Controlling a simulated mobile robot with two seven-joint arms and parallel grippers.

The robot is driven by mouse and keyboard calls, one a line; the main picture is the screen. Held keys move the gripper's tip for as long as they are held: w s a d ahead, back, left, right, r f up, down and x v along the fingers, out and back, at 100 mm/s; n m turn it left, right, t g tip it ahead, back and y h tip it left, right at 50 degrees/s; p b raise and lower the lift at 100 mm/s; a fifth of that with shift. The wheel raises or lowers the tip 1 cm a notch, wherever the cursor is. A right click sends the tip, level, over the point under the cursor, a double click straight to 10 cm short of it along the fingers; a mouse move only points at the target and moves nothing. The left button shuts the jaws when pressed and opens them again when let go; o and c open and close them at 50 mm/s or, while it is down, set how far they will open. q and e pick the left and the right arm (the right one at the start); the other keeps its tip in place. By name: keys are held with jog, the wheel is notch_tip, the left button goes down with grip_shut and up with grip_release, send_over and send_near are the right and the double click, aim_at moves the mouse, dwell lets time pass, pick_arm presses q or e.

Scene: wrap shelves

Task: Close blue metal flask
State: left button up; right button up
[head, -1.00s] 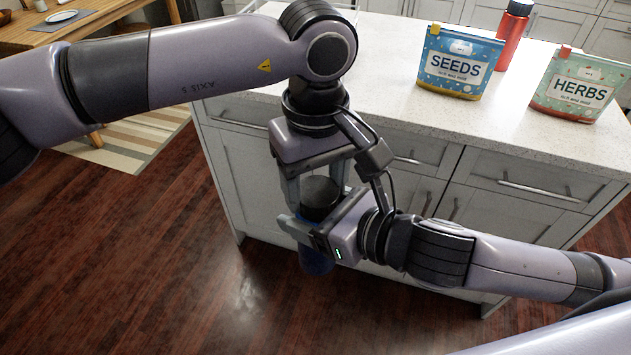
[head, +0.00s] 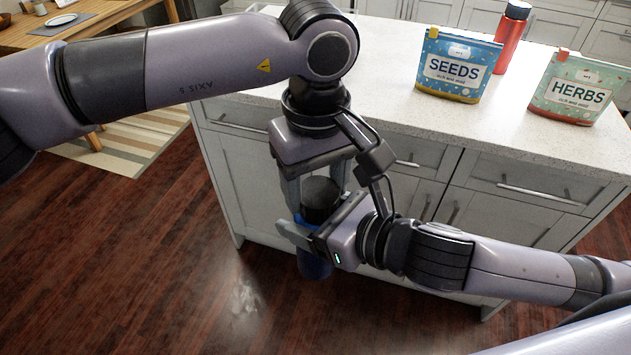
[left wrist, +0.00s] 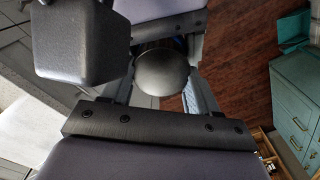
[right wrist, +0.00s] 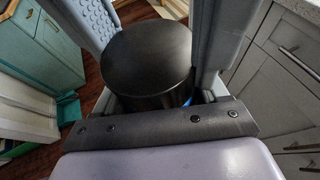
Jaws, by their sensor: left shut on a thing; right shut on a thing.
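The blue metal flask (head: 314,264) is held upright in the air in front of the counter, with its black lid (head: 321,192) at the top. The lid sits on or directly over the flask's neck; I cannot tell how tightly. My left gripper (head: 318,192) comes down from above, shut on the black lid. The round lid top also shows in the left wrist view (left wrist: 162,72) and the right wrist view (right wrist: 147,57). My right gripper (head: 309,232) comes in from the right, shut on the flask's body just below the lid. The fingers hide part of the flask.
A white speckled counter (head: 390,70) stands behind my grippers. On it are a blue SEEDS bag (head: 459,66), a green HERBS bag (head: 573,88) and a red bottle (head: 511,38) with a dark cap. Open wooden floor (head: 130,270) lies at the left.

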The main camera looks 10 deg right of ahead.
pick_arm(q)
jog(key=shift+s+f, duration=0.15)
jog(key=shift+f, duration=0.7)
dwell(0.7)
jog(key=shift+r, duration=0.35)
jog(key=shift+d+r, duration=0.1)
jog(key=shift+r, duration=0.5)
dwell(0.7)
jog(key=shift+f, duration=0.85)
dwell(0.5)
jog(key=o, duration=0.7)
jog(key=shift+f, duration=0.1)
